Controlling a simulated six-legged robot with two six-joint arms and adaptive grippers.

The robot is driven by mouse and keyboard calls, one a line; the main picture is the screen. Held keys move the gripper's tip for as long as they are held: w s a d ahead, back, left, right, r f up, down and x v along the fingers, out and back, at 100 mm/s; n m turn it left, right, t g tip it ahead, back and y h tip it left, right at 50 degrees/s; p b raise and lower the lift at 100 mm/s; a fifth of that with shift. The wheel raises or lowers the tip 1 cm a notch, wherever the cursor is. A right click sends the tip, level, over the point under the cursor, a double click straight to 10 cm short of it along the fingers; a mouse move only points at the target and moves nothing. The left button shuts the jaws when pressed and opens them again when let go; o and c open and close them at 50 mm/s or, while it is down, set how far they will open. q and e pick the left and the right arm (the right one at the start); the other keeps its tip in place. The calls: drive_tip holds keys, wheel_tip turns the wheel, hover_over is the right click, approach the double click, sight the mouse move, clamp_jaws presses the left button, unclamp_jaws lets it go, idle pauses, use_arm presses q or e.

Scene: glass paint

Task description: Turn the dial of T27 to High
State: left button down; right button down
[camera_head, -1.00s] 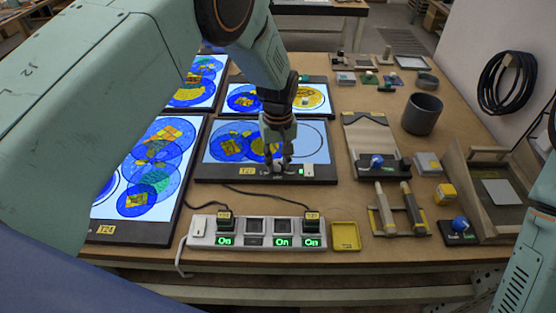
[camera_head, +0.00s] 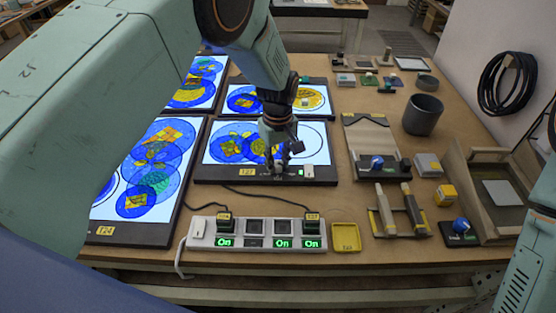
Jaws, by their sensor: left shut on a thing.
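The light panel T27 (camera_head: 318,150) lies in the middle of the table, with its yellow label (camera_head: 247,171) on the front frame. Its screen glows bright white and carries overlapping blue and yellow glass pieces. My left gripper (camera_head: 279,169) points down at the front frame of T27, right of the label. It is shut on the dial, which the fingers mostly hide, so its pointer cannot be read. A small white switch with a green light (camera_head: 306,172) sits just right of the fingers. My right gripper is not in view.
A power strip (camera_head: 256,243) with green "On" lights stands in front, with cables behind it. Panel T24 (camera_head: 120,231) is at left; another lit panel lies behind T27. A grey cup (camera_head: 423,114), a yellow tray (camera_head: 345,238) and tools crowd the right.

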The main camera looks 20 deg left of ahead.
sight(278, 163)
use_arm(q)
drive_tip(key=c, duration=1.1)
unclamp_jaws()
drive_tip(key=shift+o, duration=0.2)
drive_tip(key=shift+r, duration=0.1)
wheel_tip(278, 163, up, 12)
